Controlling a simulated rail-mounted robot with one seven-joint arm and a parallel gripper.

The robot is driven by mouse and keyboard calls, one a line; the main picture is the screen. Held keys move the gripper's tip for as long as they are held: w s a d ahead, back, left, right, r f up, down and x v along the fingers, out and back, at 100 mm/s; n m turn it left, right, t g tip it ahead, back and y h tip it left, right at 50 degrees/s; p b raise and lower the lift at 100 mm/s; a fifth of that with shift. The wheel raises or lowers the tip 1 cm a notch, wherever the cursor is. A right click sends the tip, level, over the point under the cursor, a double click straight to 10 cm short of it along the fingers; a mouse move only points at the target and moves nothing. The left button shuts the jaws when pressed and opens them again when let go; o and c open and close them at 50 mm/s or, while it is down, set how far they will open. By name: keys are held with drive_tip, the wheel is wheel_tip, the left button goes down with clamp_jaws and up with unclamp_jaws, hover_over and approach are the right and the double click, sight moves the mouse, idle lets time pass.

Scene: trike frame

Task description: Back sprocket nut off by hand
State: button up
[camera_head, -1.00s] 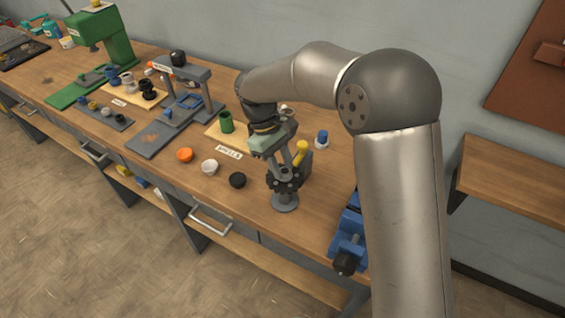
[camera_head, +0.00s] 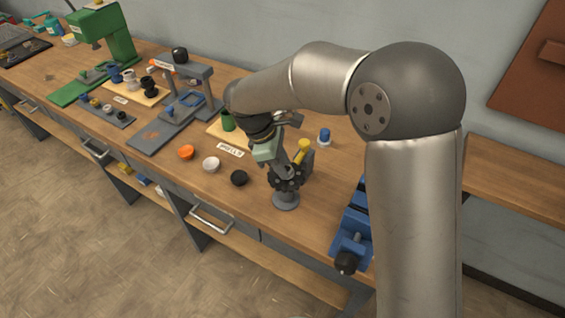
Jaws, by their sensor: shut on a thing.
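My gripper (camera_head: 279,166) points down at the dark toothed sprocket (camera_head: 290,184) on a grey stand with a round base (camera_head: 286,203). Its fingers are shut at the top of the sprocket, where the nut sits. The nut itself is too small and too hidden by the fingers to make out. The sprocket sits upright on its stand, and the fingers look to be touching or just above it.
A yellow-topped part (camera_head: 303,150) stands close behind the sprocket. A blue vise (camera_head: 352,240) is to the right. Orange (camera_head: 186,152), white (camera_head: 211,165) and black (camera_head: 239,178) caps lie to the left. A blue-topped piece (camera_head: 324,137) stands behind. The bench front is clear.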

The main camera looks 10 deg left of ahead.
drive_tip(key=shift+s+f, duration=0.1)
drive_tip(key=shift+f, duration=0.1)
drive_tip(key=o, duration=1)
drive_tip(key=shift+r, duration=0.2)
drive_tip(key=b+v, duration=0.1)
drive_tip(key=v, duration=1.6)
drive_tip(key=shift+a, duration=0.1)
